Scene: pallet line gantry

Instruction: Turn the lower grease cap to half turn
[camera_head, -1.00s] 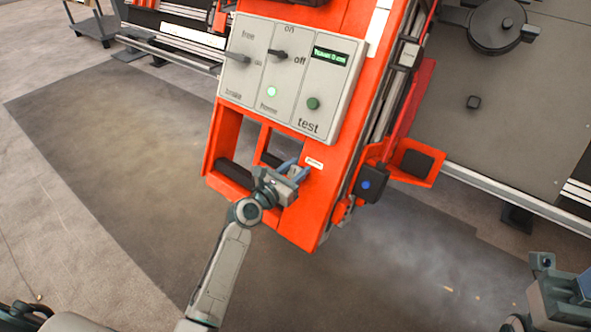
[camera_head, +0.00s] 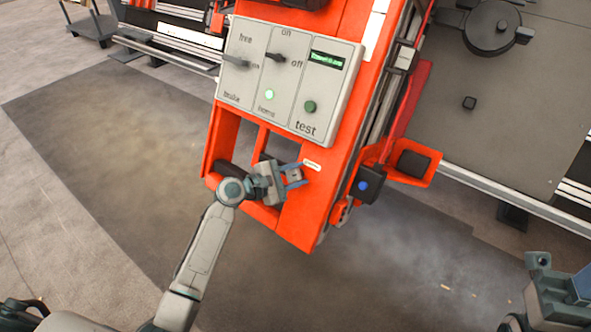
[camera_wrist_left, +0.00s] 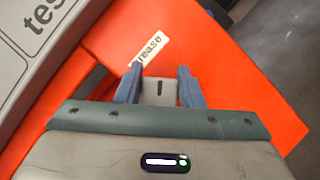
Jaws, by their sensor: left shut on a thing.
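The grease cap (camera_wrist_left: 160,92) shows in the left wrist view as a small grey block with a dark line, on the orange panel below a white label reading "grease" (camera_wrist_left: 150,48). The line runs nearly straight up and down in that view. My left gripper (camera_wrist_left: 159,88) has its two blue fingers on either side of the cap and is shut on it. In the head view the left gripper (camera_head: 297,177) is at the lower part of the orange frame (camera_head: 305,218), and its fingers mostly hide the cap. My right gripper (camera_head: 562,285) is at the lower right, away from the frame; its jaw opening is unclear.
A grey control panel (camera_head: 290,75) with switches, a lit button, a green button and a display sits above the left gripper. A black box with a blue button (camera_head: 368,184) is to the right. Open floor lies left and below.

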